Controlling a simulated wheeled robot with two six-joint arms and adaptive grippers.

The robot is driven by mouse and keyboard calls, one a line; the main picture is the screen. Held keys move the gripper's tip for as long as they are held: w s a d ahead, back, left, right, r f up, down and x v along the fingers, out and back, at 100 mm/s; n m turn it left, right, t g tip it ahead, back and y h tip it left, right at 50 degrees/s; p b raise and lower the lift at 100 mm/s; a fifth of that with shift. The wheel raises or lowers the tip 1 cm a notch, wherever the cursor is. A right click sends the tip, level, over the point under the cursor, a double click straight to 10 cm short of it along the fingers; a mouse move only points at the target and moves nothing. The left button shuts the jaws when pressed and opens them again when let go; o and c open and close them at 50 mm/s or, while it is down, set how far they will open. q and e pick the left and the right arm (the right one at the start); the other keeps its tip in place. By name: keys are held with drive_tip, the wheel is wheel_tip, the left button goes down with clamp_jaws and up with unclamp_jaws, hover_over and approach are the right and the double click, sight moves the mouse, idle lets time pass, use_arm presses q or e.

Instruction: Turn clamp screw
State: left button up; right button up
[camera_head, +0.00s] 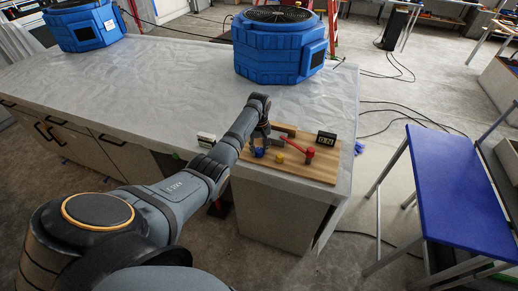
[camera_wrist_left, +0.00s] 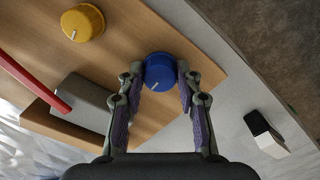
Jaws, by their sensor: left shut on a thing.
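My left gripper (camera_head: 260,143) reaches over a wooden board (camera_head: 318,173) at the right end of the grey-covered counter. In the left wrist view my left gripper (camera_wrist_left: 159,82) is shut on a round blue knob (camera_wrist_left: 159,68), one finger on each side. The knob carries a light pointer line. The blue knob (camera_head: 259,153) also shows in the head view, at the board's left part. I cannot tell whether this knob is the clamp screw. A grey block (camera_wrist_left: 84,103) lies beside the left finger. My right gripper is not in view.
A yellow knob (camera_wrist_left: 83,22), a red lever (camera_wrist_left: 30,79) and a black display (camera_head: 326,139) are on the board. A small white box (camera_wrist_left: 268,141) lies off the board. Large blue drying units (camera_head: 280,50) stand farther back. A blue table (camera_head: 455,180) stands at the right.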

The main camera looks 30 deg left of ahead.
use_arm(q)
drive_tip(key=shift+r+m, duration=0.1)
drive_tip(key=shift+m, duration=0.2)
drive_tip(key=shift+m+p, duration=0.85)
drive_tip(key=shift+m, duration=0.15)
drive_tip(key=m+p, duration=0.1)
drive_tip(key=m, duration=0.3)
drive_tip(key=shift+p, duration=0.35)
drive_tip(key=m+p, duration=0.1)
drive_tip(key=m, duration=0.5)
drive_tip(key=shift+a, duration=0.1)
drive_tip(key=m, duration=0.4)
drive_tip(key=shift+m, duration=0.7)
drive_tip(key=o, duration=1.2)
drive_tip(key=shift+c, duration=0.2)
